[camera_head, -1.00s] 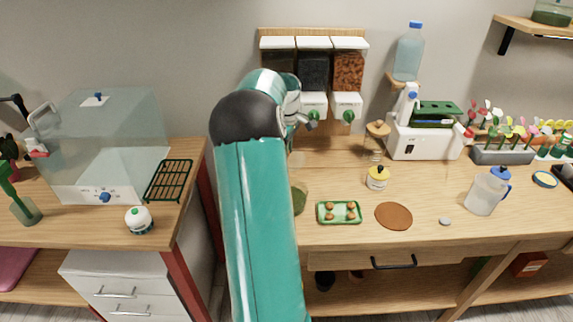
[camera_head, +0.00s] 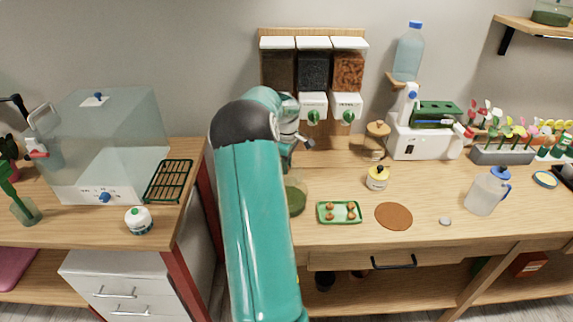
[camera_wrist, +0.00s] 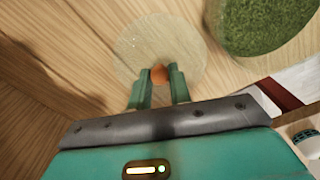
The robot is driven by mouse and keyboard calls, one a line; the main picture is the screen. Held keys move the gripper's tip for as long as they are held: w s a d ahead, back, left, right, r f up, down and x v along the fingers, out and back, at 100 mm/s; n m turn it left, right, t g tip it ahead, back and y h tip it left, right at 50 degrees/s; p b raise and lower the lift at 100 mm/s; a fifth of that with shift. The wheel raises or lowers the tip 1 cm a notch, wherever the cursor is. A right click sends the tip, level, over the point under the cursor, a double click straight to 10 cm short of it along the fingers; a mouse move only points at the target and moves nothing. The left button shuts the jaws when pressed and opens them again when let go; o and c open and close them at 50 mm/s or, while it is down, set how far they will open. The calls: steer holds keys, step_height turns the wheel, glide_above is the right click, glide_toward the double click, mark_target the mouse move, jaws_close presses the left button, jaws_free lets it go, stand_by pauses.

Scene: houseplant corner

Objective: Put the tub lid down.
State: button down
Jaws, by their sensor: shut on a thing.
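The tub lid (camera_wrist: 145,42) is a clear, round disc with a small orange knob (camera_wrist: 160,73). In the wrist view my gripper (camera_wrist: 158,77) is shut on the knob, one green finger on each side, with the disc beyond the fingertips. Wood grain shows through the lid; I cannot tell whether it touches the wood. A round tub of green, mossy stuff (camera_wrist: 262,22) lies to the right of the lid in the wrist view. In the head view this green round (camera_head: 296,199) shows partly behind my arm, which hides most of the gripper.
Dispensers (camera_head: 313,85) hang on the wall behind.

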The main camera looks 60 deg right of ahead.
steer(key=shift+f, duration=0.15)
steer(key=c, duration=1.3)
jaws_free()
step_height(320, 180, up, 12)
steer(key=w+a+r+t, duration=0.1)
steer(key=w+a+r, duration=0.3)
steer(key=a, duration=0.7)
steer(key=w+a+r+t, duration=0.1)
steer(key=w+a+r, duration=0.2)
steer(key=a, duration=0.7)
steer(key=w+a+r+t, duration=0.1)
steer(key=w+a+r, duration=0.3)
steer(key=a, duration=0.7)
steer(key=s+a+f+t, duration=0.1)
steer(key=s+a, duration=0.3)
steer(key=a, duration=0.4)
steer(key=s+a+f, duration=0.1)
steer(key=s+a, duration=0.2)
steer(key=a, duration=0.6)
steer(key=s+a+f+t, duration=0.1)
steer(key=s+a, duration=0.3)
steer(key=a, duration=0.4)
steer(key=shift+s+a+f+m+t, duration=0.3)
steer(key=shift+a+f+m, duration=0.05)
steer(key=shift+a+m, duration=0.05)
